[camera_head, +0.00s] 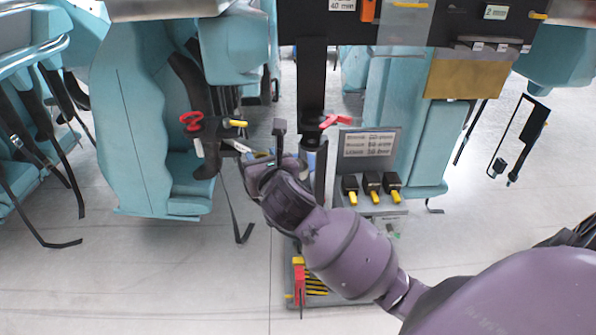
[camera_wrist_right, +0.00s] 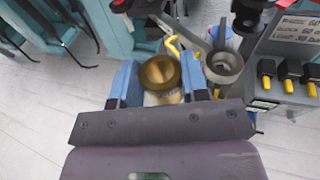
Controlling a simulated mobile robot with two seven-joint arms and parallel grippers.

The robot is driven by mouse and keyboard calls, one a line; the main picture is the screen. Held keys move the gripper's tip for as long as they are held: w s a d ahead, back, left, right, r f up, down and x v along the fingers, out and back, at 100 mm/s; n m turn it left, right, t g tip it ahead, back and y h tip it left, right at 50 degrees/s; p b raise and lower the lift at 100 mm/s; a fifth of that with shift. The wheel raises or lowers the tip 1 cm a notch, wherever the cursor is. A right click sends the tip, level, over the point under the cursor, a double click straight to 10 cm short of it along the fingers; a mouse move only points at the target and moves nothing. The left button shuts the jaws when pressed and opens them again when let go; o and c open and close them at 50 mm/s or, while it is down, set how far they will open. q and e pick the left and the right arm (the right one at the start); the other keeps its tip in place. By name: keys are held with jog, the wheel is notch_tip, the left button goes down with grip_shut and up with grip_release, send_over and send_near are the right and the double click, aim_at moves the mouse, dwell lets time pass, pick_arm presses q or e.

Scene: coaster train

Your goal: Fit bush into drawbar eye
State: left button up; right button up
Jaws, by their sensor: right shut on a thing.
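The bush (camera_wrist_right: 160,73) is a brass-coloured ring in the right wrist view. My right gripper (camera_wrist_right: 160,80) is shut on it, with a blue finger on each side. The drawbar eye (camera_wrist_right: 224,66) looks like the grey ring just right of the bush; the two appear apart. In the head view my purple right gripper (camera_head: 278,170) is in front of the dark central post, and its hand hides the bush and most of the eye. My left gripper is not in view.
A grey stand with a label panel (camera_head: 368,145) and several black-and-yellow pieces (camera_head: 372,188) is close on the right. Teal seats (camera_head: 145,120) flank the post. A red handle (camera_head: 335,121) is near the post. A tray with yellow slats (camera_head: 315,286) is below.

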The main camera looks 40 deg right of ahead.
jog(key=w+d+r+m+g+h, duration=0.55)
jog(key=d+r+m+h, duration=0.2)
jog(key=d+r, duration=0.4)
notch_tip(320, 180, down, 16)
jog(key=w, duration=0.1)
jog(key=shift+d+f+h+b, duration=0.25)
jog(key=shift+d+h+b, duration=0.05)
jog(key=shift+h, duration=0.05)
notch_tip(320, 180, down, 3)
jog(key=shift+s+f+n, duration=0.1)
jog(key=shift+n, duration=0.15)
jog(key=shift+c, duration=0.4)
jog(key=shift+s+f, duration=0.15)
jog(key=shift+f, duration=0.4)
grip_shut()
jog(key=o, duration=1)
grip_release()
jog(key=shift+f, duration=0.1)
jog(key=shift+o, duration=0.2)
jog(key=shift+a+r, duration=0.15)
jog(key=shift+r, duration=0.05)
